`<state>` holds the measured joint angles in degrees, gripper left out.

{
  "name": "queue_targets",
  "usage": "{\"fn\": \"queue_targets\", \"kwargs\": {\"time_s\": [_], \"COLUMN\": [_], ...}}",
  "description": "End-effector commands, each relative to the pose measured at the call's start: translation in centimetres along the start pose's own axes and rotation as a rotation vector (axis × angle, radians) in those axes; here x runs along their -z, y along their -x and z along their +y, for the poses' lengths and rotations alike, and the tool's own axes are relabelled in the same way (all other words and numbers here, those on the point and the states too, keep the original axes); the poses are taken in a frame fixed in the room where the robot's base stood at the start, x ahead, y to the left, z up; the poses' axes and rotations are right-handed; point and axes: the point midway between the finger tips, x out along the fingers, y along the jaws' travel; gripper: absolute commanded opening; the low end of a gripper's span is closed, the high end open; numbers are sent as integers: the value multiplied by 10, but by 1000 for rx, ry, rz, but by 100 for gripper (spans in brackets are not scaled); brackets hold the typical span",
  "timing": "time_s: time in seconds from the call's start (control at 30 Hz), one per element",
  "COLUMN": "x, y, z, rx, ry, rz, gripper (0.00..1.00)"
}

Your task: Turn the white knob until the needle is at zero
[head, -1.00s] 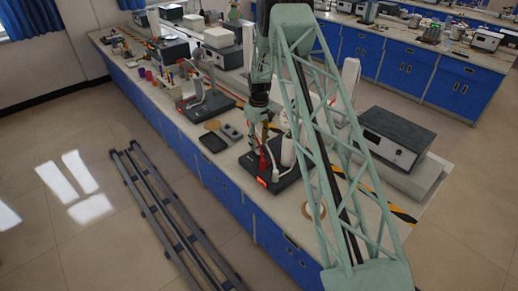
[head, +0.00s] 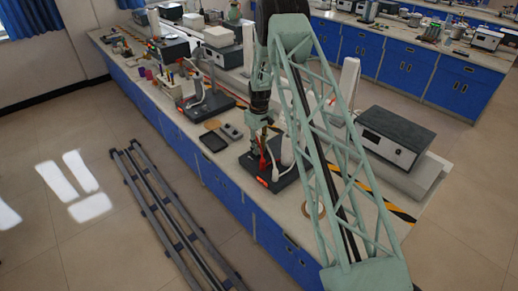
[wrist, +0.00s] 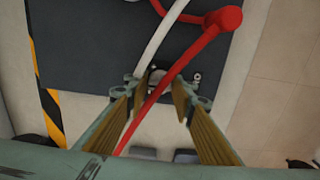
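My gripper (head: 266,134) is low over a dark flat instrument base (head: 284,184) on the near bench. In the wrist view its two ribbed brown fingers (wrist: 158,92) are apart, with the base (wrist: 92,50) beyond them. A red cable (wrist: 160,88) crosses the view between the fingers, running up to a red plug end (wrist: 222,19). A white cable (wrist: 158,32) runs beside it. A small pale metallic part lies just past the fingertips. I cannot tell whether it is the white knob. No dial or needle can be made out in either view.
A dark-topped box instrument (head: 394,135) stands to the right on the bench. A black tray (head: 212,142) lies to the left, with a similar dark stand (head: 210,112) farther back. Yellow-black tape (wrist: 50,112) marks the bench. Dark rails (head: 165,205) lie on the floor.

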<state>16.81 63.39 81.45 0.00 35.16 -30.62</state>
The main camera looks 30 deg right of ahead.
Motion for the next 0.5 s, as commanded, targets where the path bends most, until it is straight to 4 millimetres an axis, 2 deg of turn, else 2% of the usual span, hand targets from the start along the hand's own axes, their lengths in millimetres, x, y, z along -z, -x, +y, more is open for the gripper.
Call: {"fn": "queue_targets", "kwargs": {"time_s": [0.03, 0.13, 0.5], "x": [0, 0, 0], "y": [0, 0, -1], "z": [0, 0, 0], "rx": [0, 0, 0], "ry": [0, 0, -29], "rz": [0, 0, 0], "gripper": [18, 10, 10]}}
